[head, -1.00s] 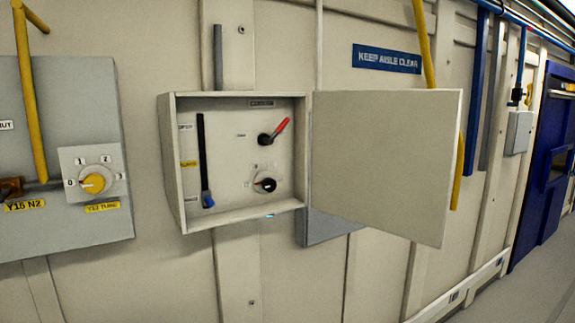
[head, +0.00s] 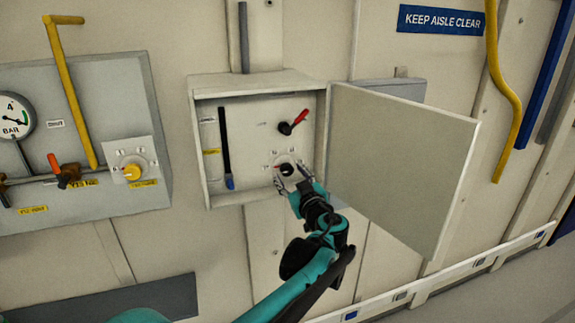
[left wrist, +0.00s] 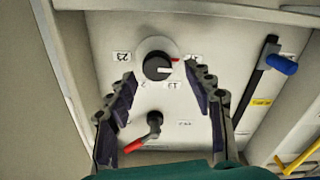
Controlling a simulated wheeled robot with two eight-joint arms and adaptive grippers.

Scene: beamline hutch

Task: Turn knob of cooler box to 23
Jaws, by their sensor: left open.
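The open cooler box (head: 203,150) hangs on the wall with its door (head: 400,165) swung to the right. Inside is a black round knob (head: 287,169) on a pale dial. The left wrist view shows the knob (left wrist: 157,67) upside down, its white pointer and a red mark on the right. The 23 label (left wrist: 121,57) is on the left side of the dial, with a 19 label (left wrist: 175,84) at the lower right. My left gripper (head: 291,174) is open at the knob, fingertips on either side; I cannot tell whether they touch it. My right gripper is not in view.
A red-handled switch (head: 293,124) sits above the knob, and a blue-ended slider (head: 229,183) is in a slot to the left. A grey panel (head: 95,110) with a gauge and yellow knob is farther left. The open door stands close to my left arm.

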